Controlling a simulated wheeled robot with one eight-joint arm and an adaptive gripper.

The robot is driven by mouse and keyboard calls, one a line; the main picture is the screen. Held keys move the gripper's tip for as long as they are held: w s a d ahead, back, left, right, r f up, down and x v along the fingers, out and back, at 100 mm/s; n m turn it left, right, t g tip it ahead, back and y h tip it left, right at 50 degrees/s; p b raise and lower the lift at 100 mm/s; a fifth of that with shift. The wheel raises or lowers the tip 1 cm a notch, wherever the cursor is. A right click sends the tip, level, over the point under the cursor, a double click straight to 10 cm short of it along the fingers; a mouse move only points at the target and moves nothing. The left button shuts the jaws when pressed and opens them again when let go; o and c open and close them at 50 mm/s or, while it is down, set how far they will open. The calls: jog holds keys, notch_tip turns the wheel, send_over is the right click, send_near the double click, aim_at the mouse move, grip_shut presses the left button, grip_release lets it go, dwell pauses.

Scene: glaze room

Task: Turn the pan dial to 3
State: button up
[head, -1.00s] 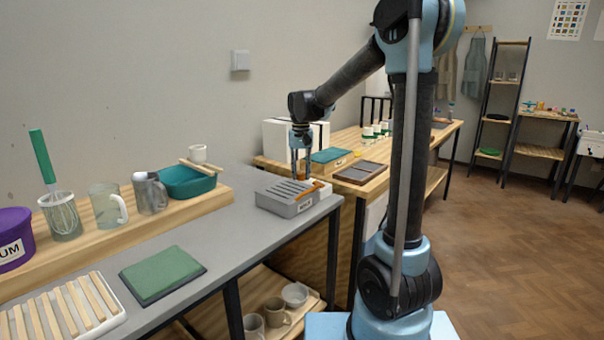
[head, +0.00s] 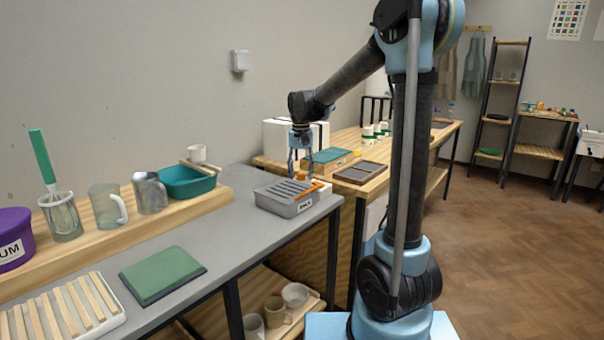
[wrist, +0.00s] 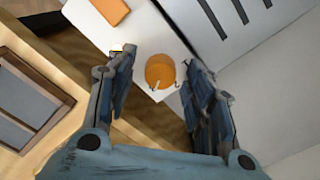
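The pan dial is a round orange knob with a small white pointer, seen in the wrist view (wrist: 160,70) on a white surface. In the head view the dial (head: 300,177) shows as a small orange spot at the back of the grey slotted unit (head: 283,205). My gripper (head: 299,169) is over the dial with its fingers apart. In the wrist view its fingertips (wrist: 156,64) lie either side of the dial, with gaps showing. I see no numbers around the dial, so its setting cannot be read.
An orange strip (head: 309,190) lies by the slotted unit. A wooden box with a teal top (head: 328,157) and a dark-framed tray (head: 361,172) stand on the wooden table beyond.

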jog(key=shift+r, duration=0.1)
jog(key=shift+r, duration=3.85)
jog(key=s+d+f+t, duration=0.1)
jog(key=s+d+f, duration=0.4)
jog(key=s+d, duration=0.5)
jog(key=s+d+f+t, duration=0.1)
jog(key=s+d+f, duration=0.55)
jog(key=s, duration=0.65)
jog(key=s+d+f, duration=0.5)
jog(key=s+f, duration=0.2)
jog(key=s, duration=0.1)
jog(key=shift+s+d+f, duration=0.15)
jog(key=shift+s+f, duration=0.15)
jog(key=shift+f, duration=0.1)
